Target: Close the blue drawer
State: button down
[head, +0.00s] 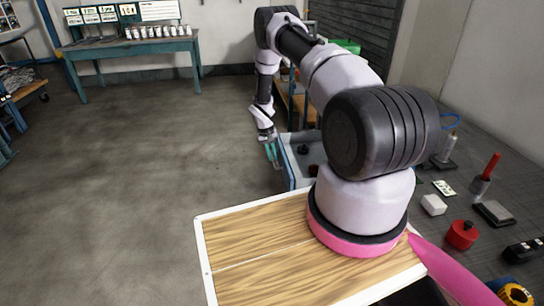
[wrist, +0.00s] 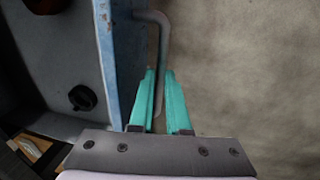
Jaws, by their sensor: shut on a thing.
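The blue drawer (head: 287,166) stands pulled out, partly hidden behind my arm in the head view. In the wrist view its blue front panel (wrist: 113,65) runs down the picture, with the grey inside to its left. A grey bar handle (wrist: 163,38) sticks out from the front panel. My gripper (wrist: 159,73) has its teal fingers on either side of the handle and is shut on it. In the head view my gripper (head: 271,154) is at the drawer's left side, pointing down; the handle is too small to make out there.
A round black part (wrist: 83,97) lies in the drawer. Right of my arm, a dark worktop holds a red pot (head: 462,235), a white block (head: 433,205) and other small items. The floor (head: 150,140) left of the drawer is clear. A teal table (head: 130,46) stands far back.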

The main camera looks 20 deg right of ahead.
jog(key=shift+d, duration=0.1)
jog(key=s+d, duration=0.1)
jog(key=d, duration=0.7)
jog(key=s+d, duration=0.2)
jog(key=d, duration=0.6)
jog(key=s+d, duration=0.2)
jog(key=d, duration=0.6)
jog(key=c, duration=0.9)
grip_release()
